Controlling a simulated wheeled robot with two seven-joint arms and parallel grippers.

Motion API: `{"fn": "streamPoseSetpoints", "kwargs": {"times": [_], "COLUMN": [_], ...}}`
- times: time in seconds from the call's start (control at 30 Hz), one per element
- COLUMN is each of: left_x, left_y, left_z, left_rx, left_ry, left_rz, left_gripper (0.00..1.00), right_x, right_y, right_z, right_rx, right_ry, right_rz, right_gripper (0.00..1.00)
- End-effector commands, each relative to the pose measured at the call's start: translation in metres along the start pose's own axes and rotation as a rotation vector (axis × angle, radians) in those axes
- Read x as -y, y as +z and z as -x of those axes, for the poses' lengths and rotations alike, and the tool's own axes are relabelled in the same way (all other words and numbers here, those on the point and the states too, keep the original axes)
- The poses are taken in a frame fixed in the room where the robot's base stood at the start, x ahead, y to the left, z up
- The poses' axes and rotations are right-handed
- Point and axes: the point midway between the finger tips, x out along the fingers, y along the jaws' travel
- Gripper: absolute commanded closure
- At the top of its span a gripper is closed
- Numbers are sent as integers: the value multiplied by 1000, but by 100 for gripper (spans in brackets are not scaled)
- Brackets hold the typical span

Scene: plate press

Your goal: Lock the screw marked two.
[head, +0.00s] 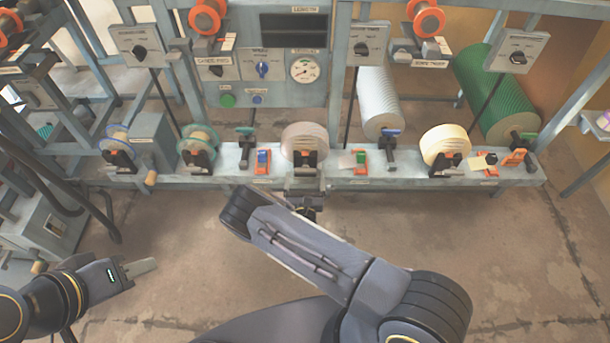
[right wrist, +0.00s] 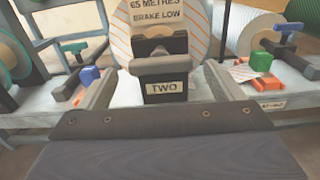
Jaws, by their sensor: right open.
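A dark bracket block labelled TWO (right wrist: 164,86) stands in front of a white spool with orange stripes (right wrist: 202,28). In the head view the spool (head: 304,137) is pale, on the middle of the bench. My right gripper (right wrist: 161,70) is open, its fingers on either side of the labelled block with space on both sides; I cannot tell whether either touches. In the head view my right gripper (head: 309,204) is just in front of the bench, partly hidden by my arm. No screw thread is clearly visible. My left gripper (head: 138,268) is at the lower left, away from the bench.
Further spools (head: 446,142) and (head: 198,145), the latter green, sit along the bench (head: 340,182). A gauge panel (head: 266,75) rises behind. The floor in front is clear.

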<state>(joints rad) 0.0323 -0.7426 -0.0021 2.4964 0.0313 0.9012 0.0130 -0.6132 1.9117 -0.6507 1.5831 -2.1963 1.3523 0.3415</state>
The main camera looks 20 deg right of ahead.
Motion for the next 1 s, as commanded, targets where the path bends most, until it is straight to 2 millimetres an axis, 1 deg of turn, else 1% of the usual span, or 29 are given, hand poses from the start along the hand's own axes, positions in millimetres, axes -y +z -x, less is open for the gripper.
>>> {"fn": "streamPoseSetpoints", "kwargs": {"times": [0.03, 0.2, 0.3, 0.4, 0.53, 1.0], "left_x": [-1, -2, -3, -3, -3, -3], "left_y": [-1, -2, -3, -3, -3, -3], "left_z": [2, 5, 6, 6, 6, 6], "left_rx": [0, 0, 0, 0, 0, 0], "left_ry": [0, 0, 0, 0, 0, 0], "left_rz": [0, 0, 0, 0, 0, 0], "left_gripper": [64, 64, 64, 64, 64, 64], "right_x": [0, 0, 0, 0, 0, 1], "right_y": [1, 1, 0, 1, 0, 2], "right_z": [10, 39, 52, 58, 61, 60], "right_rx": [-2, -2, -2, 0, 1, 2], "right_ry": [2, 2, 0, 1, 0, -7], "right_rz": [3, 3, 0, 0, -1, -4], "right_gripper": [13, 13, 13, 13, 13, 13]}}
